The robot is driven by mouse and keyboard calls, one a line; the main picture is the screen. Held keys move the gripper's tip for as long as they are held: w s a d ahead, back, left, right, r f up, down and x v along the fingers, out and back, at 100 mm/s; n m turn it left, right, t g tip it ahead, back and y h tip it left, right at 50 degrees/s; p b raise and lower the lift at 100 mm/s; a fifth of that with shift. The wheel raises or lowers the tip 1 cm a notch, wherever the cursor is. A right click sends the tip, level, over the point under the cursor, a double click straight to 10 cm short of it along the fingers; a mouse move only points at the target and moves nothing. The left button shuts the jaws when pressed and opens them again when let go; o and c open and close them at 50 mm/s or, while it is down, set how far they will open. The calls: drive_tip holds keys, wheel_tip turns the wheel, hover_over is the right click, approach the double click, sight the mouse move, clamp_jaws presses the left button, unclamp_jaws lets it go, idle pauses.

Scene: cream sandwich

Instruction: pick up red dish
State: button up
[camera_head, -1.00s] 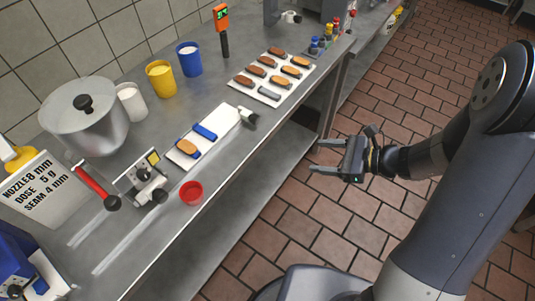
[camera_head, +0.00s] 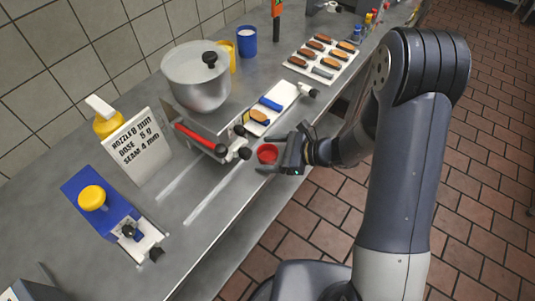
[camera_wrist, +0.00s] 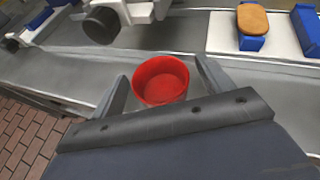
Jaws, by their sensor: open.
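The red dish (camera_head: 267,153) is a small round open cup standing upright on the metal counter near its front edge. In the wrist view the red dish (camera_wrist: 161,80) lies between the two fingers of my gripper (camera_wrist: 160,85). In the head view my gripper (camera_head: 272,155) reaches in from the right, its fingers on either side of the dish. The gripper is open. I cannot tell whether either finger touches the dish. The inside of the dish looks plain red.
A dispenser with a red lever (camera_head: 200,137) and black knobs stands just behind the dish. A white tray (camera_head: 283,97) with a biscuit and a blue block is to the right. A pot (camera_head: 196,92) stands behind. The counter front left of the dish is clear.

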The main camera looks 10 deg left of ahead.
drive_tip(key=c, duration=1)
drive_tip(key=shift+r, duration=0.15)
